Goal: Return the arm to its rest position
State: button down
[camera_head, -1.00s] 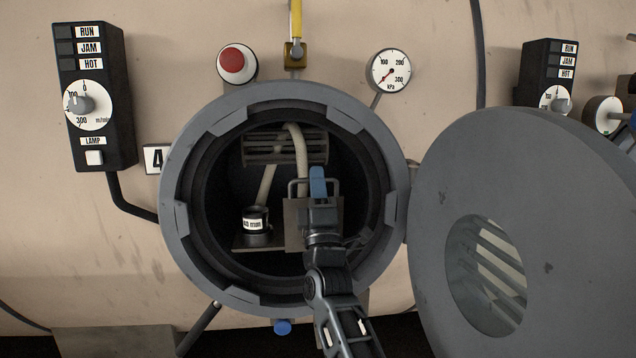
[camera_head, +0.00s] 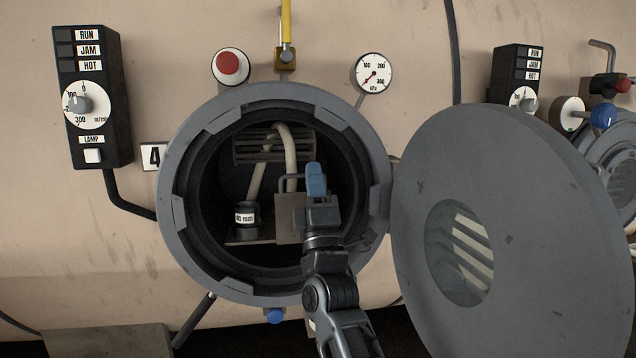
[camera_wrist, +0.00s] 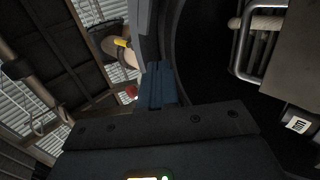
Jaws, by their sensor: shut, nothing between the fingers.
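My gripper (camera_head: 316,182) is in front of the round open port (camera_head: 175,205) of the machine, overlapping the right part of its opening in the head view. Its blue fingers are together and point upward, with nothing between them. In the wrist view the blue fingers (camera_wrist: 160,84) are close together beside the dark port rim. My arm comes up from the bottom of the head view, bent below the gripper. Whether the fingertips are inside the opening or just outside it, I cannot tell.
The round grey door (camera_head: 540,200) stands open close to my arm's right. Inside the port are a pale rope (camera_head: 290,155), a dark labelled ring (camera_head: 245,216) and a plate with a handle (camera_head: 289,228). A control box (camera_head: 93,110), red button (camera_head: 229,66) and gauge (camera_head: 374,73) are on the wall.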

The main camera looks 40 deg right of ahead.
jog(key=shift+s+a+r, duration=0.2)
jog(key=shift+s+a, duration=0.35)
jog(key=shift+s, duration=0.3)
jog(key=shift+s+a+r, duration=0.2)
jog(key=shift+s+a, duration=0.35)
jog(key=shift+s, duration=0.25)
jog(key=s+a+f+g+y, duration=0.1)
jog(key=s+a+f+y, duration=0.5)
jog(key=s+f, duration=0.4)
jog(key=s+a+f+y, duration=0.3)
jog(key=s+f+y, duration=0.45)
jog(key=f, duration=0.35)
jog(key=s+a+f+m+g, duration=0.2)
jog(key=s+a+m, duration=0.1)
jog(key=s, duration=0.4)
jog(key=s+a+f+m+g+y, duration=0.1)
jog(key=s+a+f+m+g, duration=0.1)
jog(key=s, duration=0.6)
jog(key=s+a+f+m+g+y, duration=0.1)
jog(key=s+a+f+m+g, duration=0.1)
jog(key=s+m, duration=0.4)
jog(key=s+a+g, duration=0.1)
jog(key=a, duration=0.1)
jog(key=shift+s+a+f, duration=0.25)
jog(key=shift+s+a, duration=0.05)
jog(key=shift+s, duration=0.1)
